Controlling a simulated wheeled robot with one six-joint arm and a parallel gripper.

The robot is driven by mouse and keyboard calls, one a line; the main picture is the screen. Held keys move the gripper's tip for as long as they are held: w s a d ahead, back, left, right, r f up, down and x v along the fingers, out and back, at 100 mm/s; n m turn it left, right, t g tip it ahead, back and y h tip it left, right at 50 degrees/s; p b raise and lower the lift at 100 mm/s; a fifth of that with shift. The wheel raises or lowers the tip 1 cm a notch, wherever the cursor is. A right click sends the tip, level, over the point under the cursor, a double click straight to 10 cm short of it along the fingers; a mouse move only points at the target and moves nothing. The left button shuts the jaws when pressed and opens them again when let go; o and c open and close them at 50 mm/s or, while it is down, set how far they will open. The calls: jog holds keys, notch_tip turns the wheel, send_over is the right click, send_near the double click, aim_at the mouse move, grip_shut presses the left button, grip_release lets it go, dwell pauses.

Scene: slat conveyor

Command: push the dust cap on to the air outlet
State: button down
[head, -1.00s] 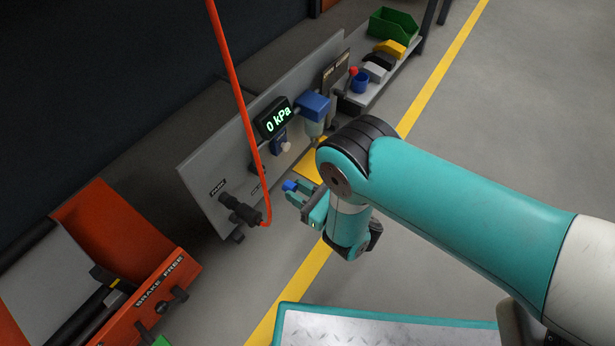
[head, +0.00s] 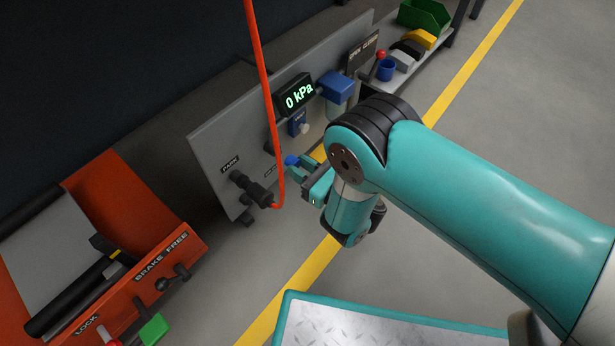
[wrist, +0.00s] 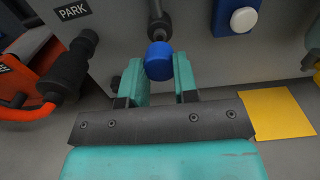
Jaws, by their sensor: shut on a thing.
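The dust cap is a small blue cylinder (wrist: 159,62), held between the tips of my gripper (wrist: 160,76); it also shows in the head view (head: 291,160). My gripper (head: 305,172) is shut on it, in front of the grey panel (head: 225,140). The air outlet appears to be the dark stem (wrist: 157,28) on the panel, straight beyond the cap in the wrist view.
An orange hose (head: 264,90) hangs close left of my gripper and ends at the black PARK fitting (wrist: 72,62). A gauge (head: 297,94) reads 0 kPa. A white button on a blue plate (wrist: 243,20) is to the right. An orange brake unit (head: 130,215) stands left.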

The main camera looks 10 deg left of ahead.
jog(key=shift+w+a+f+b, duration=0.25)
jog(key=shift+a+b, duration=0.35)
jog(key=shift+b, duration=0.45)
jog(key=shift+w+a+r+b, duration=0.2)
jog(key=shift+a+r+b, duration=0.05)
jog(key=shift+b, duration=0.15)
jog(key=shift+r+p, duration=0.1)
jog(key=shift+p, duration=0.45)
dwell(1.0)
jog(key=c, duration=0.8)
grip_release()
jog(key=shift+d, duration=0.1)
